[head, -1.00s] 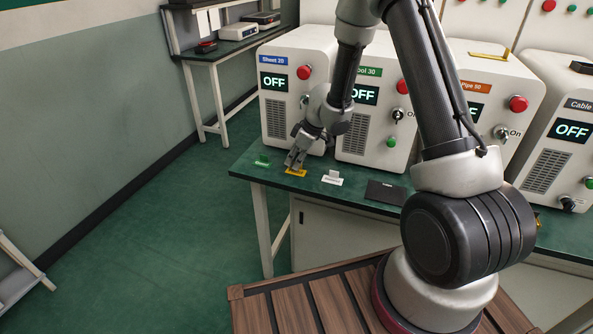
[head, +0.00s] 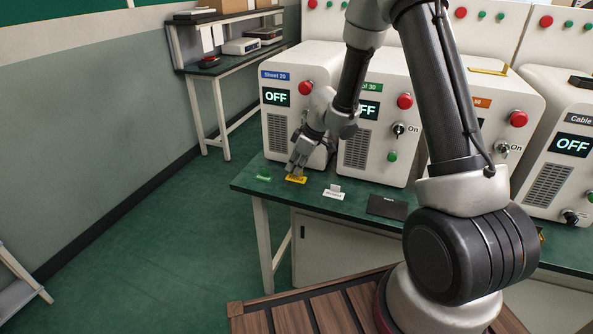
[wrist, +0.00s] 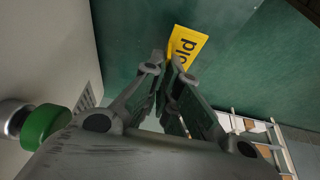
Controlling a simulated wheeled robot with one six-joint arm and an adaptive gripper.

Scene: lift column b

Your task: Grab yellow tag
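The yellow tag (head: 297,180) is at the front left of the green bench, between a green tag and a white tag. In the wrist view the yellow tag (wrist: 188,44) shows a flat face with dark lettering, partly hidden by the fingers. My gripper (head: 294,171) points down at it from above. In the wrist view my gripper (wrist: 170,66) has its fingertips close together, with the tag's narrow part between them. Whether the tag touches the bench is hard to tell.
The green tag (head: 263,177) lies to the left, the white tag (head: 333,192) and a dark plate (head: 388,207) to the right. The bench edge (head: 250,194) is just in front; open floor lies left.

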